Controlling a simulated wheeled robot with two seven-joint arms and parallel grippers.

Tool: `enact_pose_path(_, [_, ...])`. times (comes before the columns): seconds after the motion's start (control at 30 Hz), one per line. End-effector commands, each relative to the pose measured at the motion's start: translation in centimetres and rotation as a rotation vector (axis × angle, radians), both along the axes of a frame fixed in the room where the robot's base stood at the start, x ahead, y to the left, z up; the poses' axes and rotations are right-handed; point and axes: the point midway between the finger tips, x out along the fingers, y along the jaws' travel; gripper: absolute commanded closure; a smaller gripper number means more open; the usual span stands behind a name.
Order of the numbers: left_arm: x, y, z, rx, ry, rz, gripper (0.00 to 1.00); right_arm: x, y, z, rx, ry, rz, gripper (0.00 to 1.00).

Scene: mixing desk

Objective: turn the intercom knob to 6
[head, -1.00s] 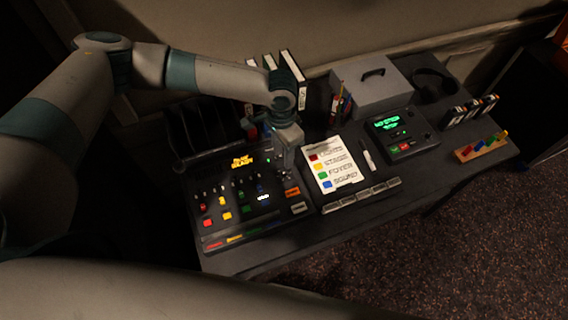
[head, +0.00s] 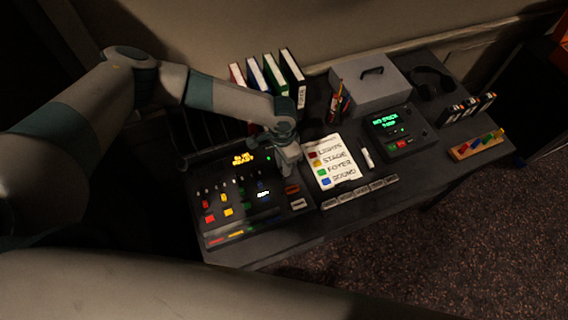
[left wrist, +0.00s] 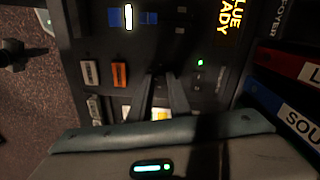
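My left gripper (head: 286,170) is low over the right part of the dark mixing desk (head: 272,214). In the left wrist view its two fingers (left wrist: 161,78) point at the desk panel with a narrow gap between them, and I see nothing clearly held. A green light (left wrist: 200,62) and an orange button (left wrist: 120,75) sit on either side of the fingers. No knob marked intercom can be made out; the spot under the fingertips is dark and partly hidden. The separate dark box (head: 394,145) with a green display stands to the right, apart from the gripper. My right gripper is out of view.
A colour-label card (head: 333,163) lies right of the gripper, with a white marker (head: 367,158) beside it. Binders (head: 270,76), a pen cup (head: 338,102) and a grey case (head: 370,86) stand behind. A row of grey blocks (head: 360,192) lies near the front edge.

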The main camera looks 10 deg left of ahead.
Motion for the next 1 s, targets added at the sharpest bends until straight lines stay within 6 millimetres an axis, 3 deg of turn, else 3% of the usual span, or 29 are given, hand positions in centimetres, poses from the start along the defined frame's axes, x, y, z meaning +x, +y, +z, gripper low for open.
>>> enact_pose_path(0.07, [0.02, 0.00, 0.03, 0.000, 0.000, 0.000, 1.00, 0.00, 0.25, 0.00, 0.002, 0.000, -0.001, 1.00])
enact_pose_path(0.57, [0.04, -0.02, 0.03, 0.000, 0.000, -0.064, 1.00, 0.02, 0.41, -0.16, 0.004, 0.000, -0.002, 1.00])
enact_pose_path(1.0, [0.03, -0.10, -0.03, -0.001, -0.001, -0.373, 1.00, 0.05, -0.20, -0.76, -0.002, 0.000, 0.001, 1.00])
